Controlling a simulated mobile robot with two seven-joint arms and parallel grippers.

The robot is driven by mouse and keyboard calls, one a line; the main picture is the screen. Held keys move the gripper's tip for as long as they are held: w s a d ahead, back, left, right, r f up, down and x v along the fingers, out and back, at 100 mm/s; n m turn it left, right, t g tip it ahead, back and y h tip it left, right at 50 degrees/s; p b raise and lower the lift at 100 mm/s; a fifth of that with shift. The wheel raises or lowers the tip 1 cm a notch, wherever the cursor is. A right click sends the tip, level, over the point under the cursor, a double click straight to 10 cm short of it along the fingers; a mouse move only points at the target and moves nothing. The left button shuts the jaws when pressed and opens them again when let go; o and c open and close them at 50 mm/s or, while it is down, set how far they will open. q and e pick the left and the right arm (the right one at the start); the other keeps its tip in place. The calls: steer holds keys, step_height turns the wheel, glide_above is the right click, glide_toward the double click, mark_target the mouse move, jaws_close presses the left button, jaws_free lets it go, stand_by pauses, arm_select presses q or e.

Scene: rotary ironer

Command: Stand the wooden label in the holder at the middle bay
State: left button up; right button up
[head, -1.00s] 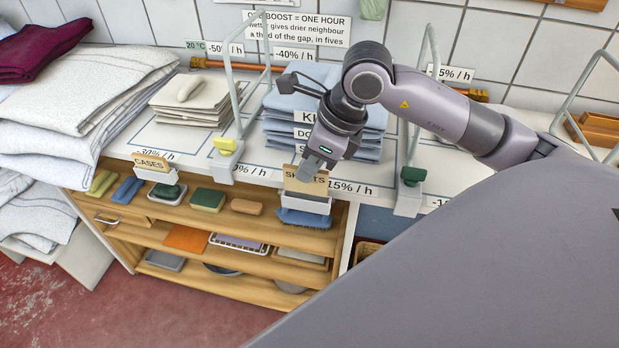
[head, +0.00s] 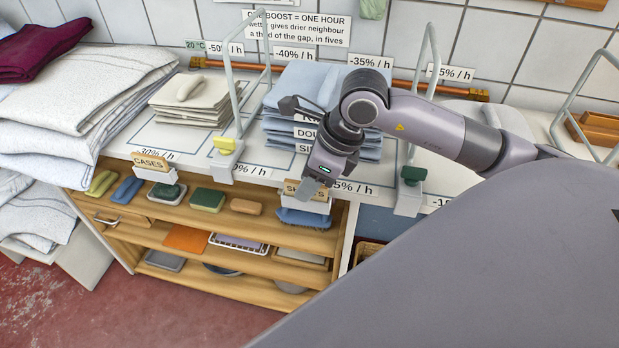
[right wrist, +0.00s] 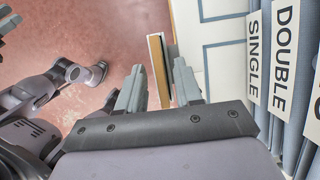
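The wooden label (head: 291,187), lettered in dark print and partly hidden by my gripper, stands low in the white holder (head: 312,206) on the counter's front edge, below the blue folded stack. My right gripper (head: 309,192) is just in front of and above it. In the right wrist view the fingers (right wrist: 158,80) are apart, one on each side of the label's tan edge (right wrist: 161,72), with a gap visible. The pale strip beside that edge looks like the holder (right wrist: 153,50).
Another label, CASES (head: 151,160), stands in a holder to the left. Upright rail frames with a yellow block (head: 225,145) and a green block (head: 412,175) flank the bay. The blue stack (head: 310,90) is close behind my gripper.

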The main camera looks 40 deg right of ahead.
steer(key=shift+r, duration=0.2)
steer(key=v, duration=1.2)
steer(key=shift+f, duration=0.1)
